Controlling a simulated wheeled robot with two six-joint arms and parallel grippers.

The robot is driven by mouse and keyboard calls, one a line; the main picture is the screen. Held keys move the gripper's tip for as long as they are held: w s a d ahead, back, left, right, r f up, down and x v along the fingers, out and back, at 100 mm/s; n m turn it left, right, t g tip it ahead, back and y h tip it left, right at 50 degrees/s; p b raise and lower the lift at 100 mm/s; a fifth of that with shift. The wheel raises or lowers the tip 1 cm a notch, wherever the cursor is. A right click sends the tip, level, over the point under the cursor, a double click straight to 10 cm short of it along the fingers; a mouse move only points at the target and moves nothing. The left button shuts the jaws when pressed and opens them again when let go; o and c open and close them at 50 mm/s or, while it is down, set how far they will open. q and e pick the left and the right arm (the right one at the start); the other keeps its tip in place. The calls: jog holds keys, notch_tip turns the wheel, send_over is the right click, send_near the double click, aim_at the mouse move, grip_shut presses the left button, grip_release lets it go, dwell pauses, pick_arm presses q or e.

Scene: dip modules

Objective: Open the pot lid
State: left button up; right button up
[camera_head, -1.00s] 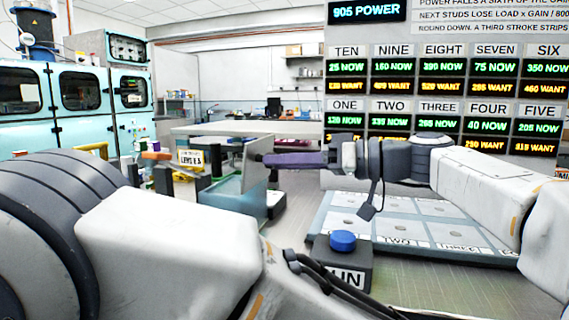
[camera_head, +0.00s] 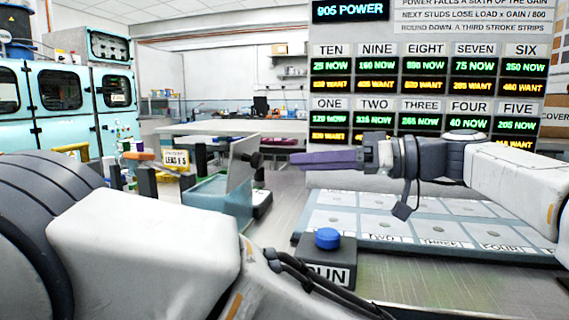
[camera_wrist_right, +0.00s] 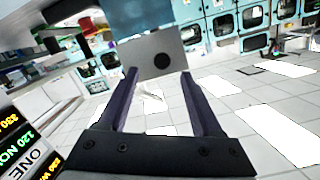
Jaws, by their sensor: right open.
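A light-blue pot (camera_head: 218,203), shaped like a box, stands on the bench left of the blue button. Its grey lid (camera_head: 240,163) stands raised and steeply tilted above the pot's right side. A dark round knob (camera_head: 257,160) sits on the lid's right face. My right gripper (camera_head: 292,161) is to the right of the knob, apart from it. In the right wrist view, the two purple fingers are spread (camera_wrist_right: 160,78) with nothing between them; the lid (camera_wrist_right: 190,58) and its knob (camera_wrist_right: 162,61) show beyond the fingertips. My left gripper is out of view.
A panel of numbered pads (camera_head: 400,225) lies to the right. Dark posts and a small sign (camera_head: 176,158) stand left of the pot. Displays (camera_head: 420,90) rise behind.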

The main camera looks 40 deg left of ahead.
jog(key=shift+v, duration=1.55)
